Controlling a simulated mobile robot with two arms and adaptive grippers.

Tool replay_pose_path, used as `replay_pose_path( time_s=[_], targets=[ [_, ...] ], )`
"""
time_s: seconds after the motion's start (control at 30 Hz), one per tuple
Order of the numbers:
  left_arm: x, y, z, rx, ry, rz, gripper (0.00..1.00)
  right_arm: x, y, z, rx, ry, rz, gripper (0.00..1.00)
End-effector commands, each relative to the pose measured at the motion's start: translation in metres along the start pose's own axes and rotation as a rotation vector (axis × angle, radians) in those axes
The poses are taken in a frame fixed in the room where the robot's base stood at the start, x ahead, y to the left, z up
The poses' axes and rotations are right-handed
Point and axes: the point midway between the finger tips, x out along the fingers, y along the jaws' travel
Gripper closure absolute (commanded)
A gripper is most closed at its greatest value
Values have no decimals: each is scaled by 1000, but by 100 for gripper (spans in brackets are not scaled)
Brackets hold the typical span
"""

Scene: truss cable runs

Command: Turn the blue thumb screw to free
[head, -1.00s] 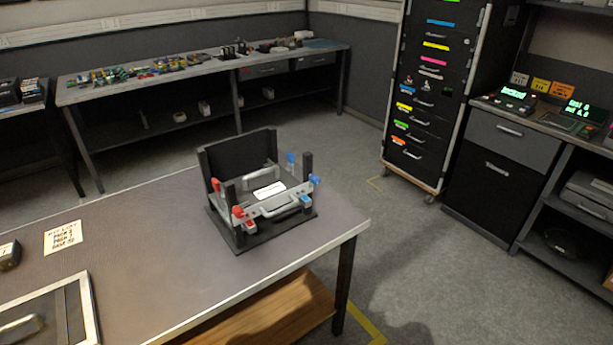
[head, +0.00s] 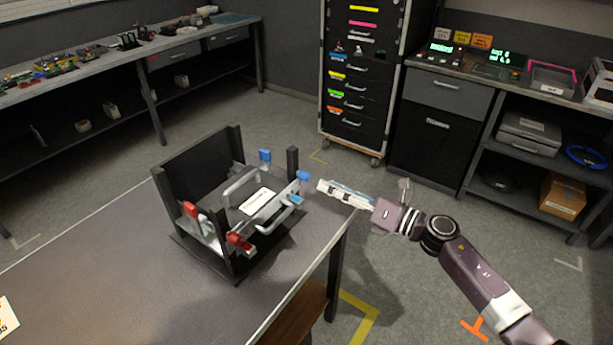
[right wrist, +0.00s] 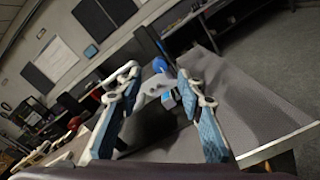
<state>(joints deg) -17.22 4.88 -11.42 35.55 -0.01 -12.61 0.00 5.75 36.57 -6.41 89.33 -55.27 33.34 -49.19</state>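Two blue thumb screws show on the right side of the black fixture (head: 205,243): a far one (head: 265,156) and a nearer one (head: 303,176). My right gripper (head: 326,187) is just right of the nearer blue screw, apart from it, with its fingers pointing left. In the right wrist view its two fingers (right wrist: 158,88) are spread with a gap between them. Blue parts (right wrist: 160,65) of the fixture show in that gap, beyond or between the fingers. I cannot tell which screw each one is. My left gripper is out of view.
Red thumb screws (head: 238,241) sit on the fixture's left side, with grey handles (head: 262,212) between. The fixture stands near the right corner of the table (head: 130,265). A black drawer cabinet (head: 350,90) and a bench stand behind. Open floor lies right of the table.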

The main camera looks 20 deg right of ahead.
Motion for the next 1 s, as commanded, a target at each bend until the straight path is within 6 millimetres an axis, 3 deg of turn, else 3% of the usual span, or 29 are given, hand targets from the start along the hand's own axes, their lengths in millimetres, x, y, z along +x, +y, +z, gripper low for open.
replay_pose_path(
  time_s=[0.13,0.3,0.5,0.73,1.0],
  targets=[
    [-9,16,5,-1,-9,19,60,26,2,3,4,-4,2,65],
    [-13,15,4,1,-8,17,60,50,1,2,6,-4,1,65],
    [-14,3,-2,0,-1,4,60,62,0,0,5,-1,-1,65],
    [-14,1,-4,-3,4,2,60,62,0,0,6,-1,-1,65],
    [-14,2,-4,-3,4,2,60,62,0,0,6,-1,-1,94]
  ],
)
